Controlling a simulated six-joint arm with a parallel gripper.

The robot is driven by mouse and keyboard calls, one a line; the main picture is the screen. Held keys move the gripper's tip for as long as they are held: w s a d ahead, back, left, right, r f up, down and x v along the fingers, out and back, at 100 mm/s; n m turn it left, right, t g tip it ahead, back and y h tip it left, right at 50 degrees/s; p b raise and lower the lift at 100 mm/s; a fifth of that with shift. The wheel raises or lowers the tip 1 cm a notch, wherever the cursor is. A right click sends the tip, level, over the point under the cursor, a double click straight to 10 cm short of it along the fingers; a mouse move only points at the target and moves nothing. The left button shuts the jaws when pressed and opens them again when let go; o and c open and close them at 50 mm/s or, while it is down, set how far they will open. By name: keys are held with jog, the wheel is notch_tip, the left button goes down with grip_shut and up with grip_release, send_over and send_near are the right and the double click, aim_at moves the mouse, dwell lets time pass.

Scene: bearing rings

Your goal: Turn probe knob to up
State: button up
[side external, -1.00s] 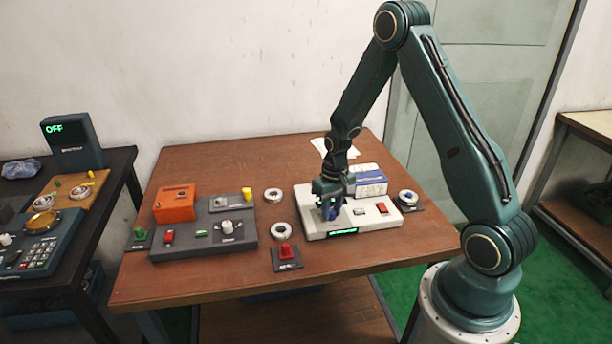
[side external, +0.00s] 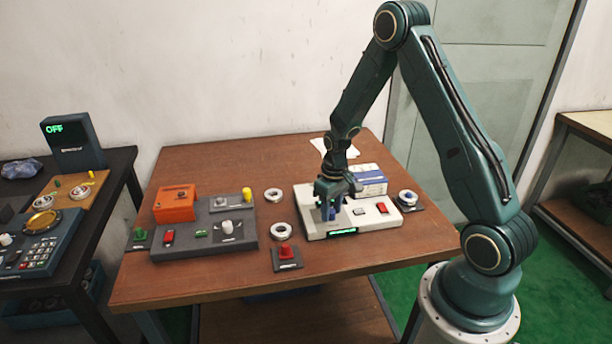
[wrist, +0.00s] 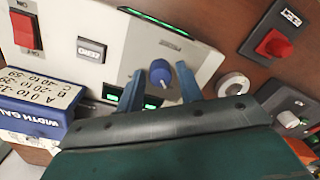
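The blue probe knob (wrist: 160,72) stands on a pale plate of the white panel box (wrist: 135,50). It has a white pointer mark near its lower edge in the wrist view. My gripper (wrist: 158,80) is open, with one finger on each side of the knob and visible gaps between. In the side view my gripper (side external: 331,207) is low over the left part of the white panel box (side external: 375,226). The knob is mostly hidden there behind the fingers. The lettering by the knob is too small to read.
On the panel box are a red switch (side external: 382,208) and a lit green display (side external: 343,231). A blue and white box (side external: 370,181) stands behind it. A red knob on a small base (side external: 287,255), bearing rings (side external: 279,231) and a dark control panel (side external: 205,240) lie to the left.

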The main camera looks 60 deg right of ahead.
aim_at(332, 210)
jog(key=shift+o, duration=0.8)
notch_tip(332, 210, up, 14)
jog(key=shift+d, duration=0.2)
dwell(0.5)
jog(key=s+a+r+n+t, duration=0.1)
jog(key=s+a+r, duration=0.3)
jog(key=a+r, duration=0.15)
jog(key=s+a+r+t, duration=0.2)
jog(key=s+a+r, duration=0.1)
jog(key=a+r, duration=0.3)
jog(key=s+a+r+t, duration=0.1)
jog(key=s+a+r, duration=0.1)
jog(key=s, duration=0.4)
jog(key=s+a+r+n+t, duration=0.1)
jog(key=s+a+r, duration=0.1)
jog(key=s, duration=0.4)
jog(key=shift+a+r, duration=0.15)
jog(key=shift+a, duration=0.65)
